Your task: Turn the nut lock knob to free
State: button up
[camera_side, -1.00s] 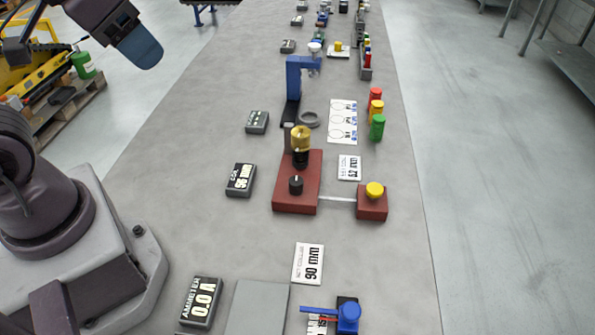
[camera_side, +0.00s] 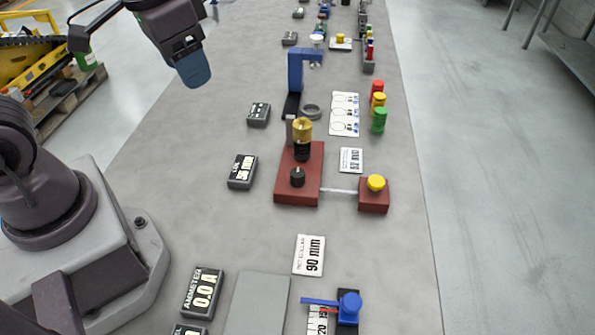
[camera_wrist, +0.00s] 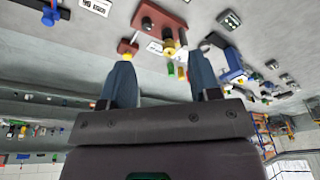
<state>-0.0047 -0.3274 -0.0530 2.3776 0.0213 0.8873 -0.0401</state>
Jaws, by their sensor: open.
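A brown-red base (camera_side: 300,190) stands mid-table in the side view. On it are a small black knob (camera_side: 297,177) and a brass and black upright part (camera_side: 302,135). A thin rod (camera_side: 338,190) joins it to a smaller red block (camera_side: 373,200) with a yellow knob (camera_side: 375,183). I cannot tell which knob is the nut lock knob. My gripper (camera_side: 197,80) is open and empty, high up and left of the base, apart from it. In the wrist view, my gripper (camera_wrist: 162,58) shows two spread blue fingers, with the base (camera_wrist: 155,20) beyond them.
A "90 mm" card (camera_side: 309,255) lies in front of the base. A dark readout box (camera_side: 242,171) sits to its left. A blue stand (camera_side: 296,72) is behind it. Red, yellow and green pieces (camera_side: 379,120) stand behind right. A blue-handled device (camera_side: 348,308) is at the front.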

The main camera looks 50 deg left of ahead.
aim_at(297, 172)
jog(key=w+d+f+n+g, duration=0.1)
jog(key=w+d+f+n, duration=0.25)
jog(key=w+f, duration=0.35)
jog(key=w+d+f+n+g, duration=0.15)
jog(key=w+f+n, duration=0.25)
jog(key=w+f, duration=0.4)
jog(key=shift+m, duration=0.25)
notch_tip(297, 172, down, 12)
jog(key=shift+d+r, duration=0.1)
jog(key=shift+d, duration=0.05)
jog(key=shift+c, duration=0.2)
jog(key=c, duration=0.9)
